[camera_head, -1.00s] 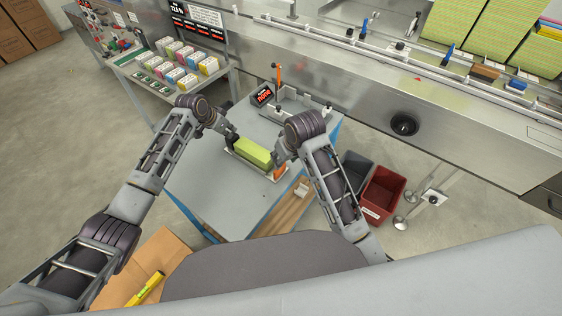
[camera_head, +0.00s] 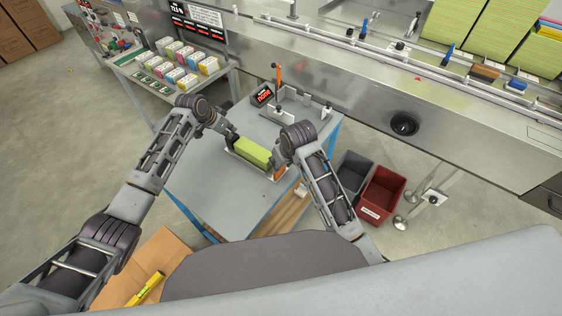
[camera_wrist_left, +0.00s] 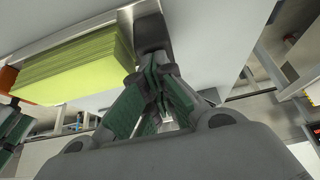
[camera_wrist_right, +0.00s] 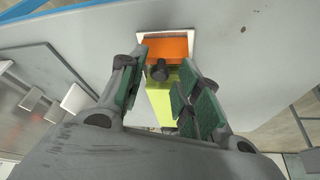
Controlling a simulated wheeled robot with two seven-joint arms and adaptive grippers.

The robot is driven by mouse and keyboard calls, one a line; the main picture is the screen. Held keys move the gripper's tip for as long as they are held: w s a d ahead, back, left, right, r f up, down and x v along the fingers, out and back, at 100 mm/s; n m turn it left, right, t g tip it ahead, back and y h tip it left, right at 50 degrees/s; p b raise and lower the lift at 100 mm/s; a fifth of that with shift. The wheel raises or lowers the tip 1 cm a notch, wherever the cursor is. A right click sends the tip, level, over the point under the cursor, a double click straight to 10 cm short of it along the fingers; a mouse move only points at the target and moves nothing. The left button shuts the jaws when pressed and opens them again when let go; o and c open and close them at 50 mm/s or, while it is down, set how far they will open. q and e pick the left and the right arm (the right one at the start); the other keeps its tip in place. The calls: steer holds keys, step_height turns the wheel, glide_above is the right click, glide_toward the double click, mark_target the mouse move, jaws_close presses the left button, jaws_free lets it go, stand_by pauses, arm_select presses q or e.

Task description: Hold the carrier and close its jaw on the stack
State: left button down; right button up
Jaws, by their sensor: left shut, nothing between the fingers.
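The yellow-green stack (camera_head: 252,152) lies in the metal carrier (camera_head: 232,154) on the grey table. The carrier's orange jaw (camera_head: 279,174) stands at the stack's right end, and it also shows in the right wrist view (camera_wrist_right: 172,48) with a dark knob (camera_wrist_right: 160,70). My left gripper (camera_head: 233,138) is at the carrier's left end, shut and empty; the left wrist view shows a dark part (camera_wrist_left: 150,30) beside its fingertips. My right gripper (camera_wrist_right: 162,66) is open, its fingers on either side of the knob. Contact with the knob is unclear.
A fixture with an orange post (camera_head: 277,76) and a small display (camera_head: 262,94) stands behind the carrier. Grey and red bins (camera_head: 383,190) stand right of the table. A rack of coloured packs (camera_head: 180,62) is at the back left. The table's front left is clear.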

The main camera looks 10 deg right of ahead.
jaws_close()
steer(key=shift+w+a, duration=0.95)
steer(key=shift+w, duration=0.05)
steer(key=shift+o, duration=1.7)
jaws_free()
steer(key=shift+s+r, duration=0.1)
steer(key=shift+r, duration=0.05)
